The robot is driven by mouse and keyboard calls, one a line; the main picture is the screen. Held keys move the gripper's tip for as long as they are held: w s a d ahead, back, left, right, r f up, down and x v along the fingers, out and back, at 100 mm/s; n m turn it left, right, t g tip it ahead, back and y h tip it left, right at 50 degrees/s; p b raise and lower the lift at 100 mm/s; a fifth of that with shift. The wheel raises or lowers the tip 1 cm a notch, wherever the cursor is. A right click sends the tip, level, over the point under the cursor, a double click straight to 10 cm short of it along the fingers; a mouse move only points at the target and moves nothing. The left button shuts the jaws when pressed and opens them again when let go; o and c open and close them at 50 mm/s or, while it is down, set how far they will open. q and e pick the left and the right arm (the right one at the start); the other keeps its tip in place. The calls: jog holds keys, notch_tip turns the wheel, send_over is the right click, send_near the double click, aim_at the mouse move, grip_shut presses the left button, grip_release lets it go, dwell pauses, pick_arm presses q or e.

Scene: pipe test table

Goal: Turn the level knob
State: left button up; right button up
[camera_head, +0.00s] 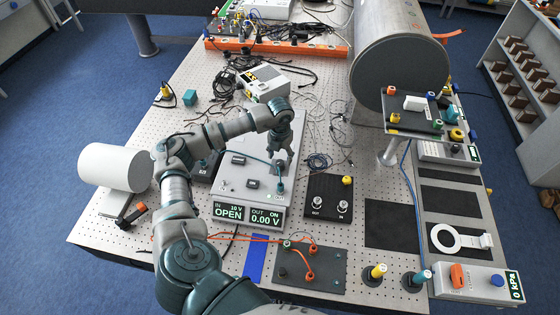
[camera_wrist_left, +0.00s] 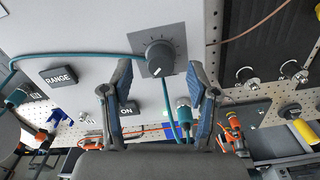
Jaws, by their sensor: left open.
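The level knob (camera_wrist_left: 160,57) is a round black knob with a pale mark, on a grey dial plate with tick marks. It shows in the wrist view, just beyond and between the fingertips. My left gripper (camera_wrist_left: 158,72) is open, with one finger on each side of the knob's near end; I cannot tell whether either touches it. In the head view, my left gripper (camera_head: 282,157) points down over the grey control box (camera_head: 232,190) and hides the knob. The box displays (camera_head: 248,214) read "IN 10 V OPEN" and "OUT ON 0.00 V". My right gripper is not in view.
The RANGE button (camera_wrist_left: 59,76) and ON button (camera_wrist_left: 128,109) are near the fingers. A teal cable (camera_wrist_left: 90,58) runs across the box beside the knob. A black socket panel (camera_head: 328,200) stands to the right, and a white cylinder (camera_head: 116,167) lies left of my arm.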

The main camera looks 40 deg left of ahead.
aim_at(279, 162)
pick_arm(q)
notch_tip(279, 162, up, 8)
jog(key=shift+r, duration=0.15)
jog(key=shift+s+a, duration=0.1)
jog(key=shift+s, duration=0.05)
dwell(0.5)
